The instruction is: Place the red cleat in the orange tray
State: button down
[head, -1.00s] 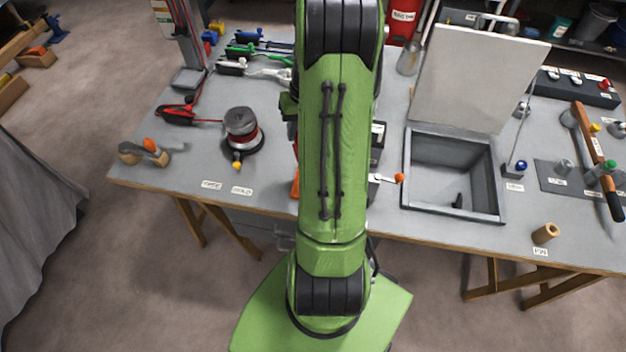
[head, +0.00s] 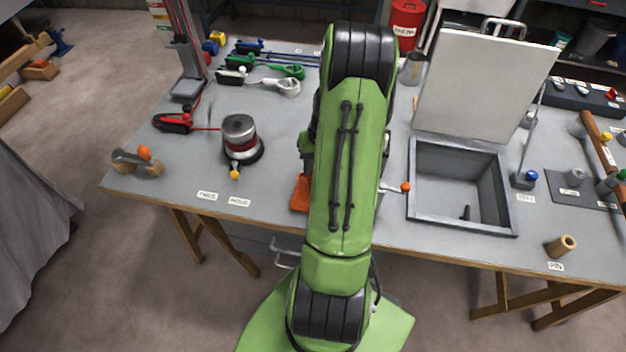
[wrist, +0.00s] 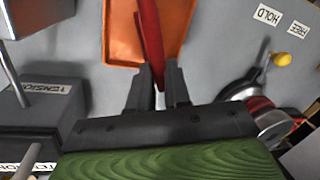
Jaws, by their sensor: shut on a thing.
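The red cleat (wrist: 150,40) is a long red piece held between the fingers of my gripper (wrist: 158,85) in the wrist view. It lies across the view of the orange tray (wrist: 122,38), so it is over or in the tray; its height above the tray floor I cannot tell. In the head view only a left part of the orange tray (head: 300,192) shows, at the front edge of the bench. My arm hides the rest of the tray, the cleat and the gripper there.
A round winch (head: 239,135) with a yellow-knobbed lever stands left of the tray. An open grey bin with a raised lid (head: 462,232) is to the right. A grey box labelled TENSION (wrist: 45,115) is close to my gripper. Bench surface near the HOLD label (head: 239,201) is clear.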

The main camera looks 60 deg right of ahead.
jog(key=shift+f, duration=1.9)
jog(key=shift+f+b, duration=0.1)
jog(key=shift+b, duration=0.25)
jog(key=c, duration=1.1)
grip_release()
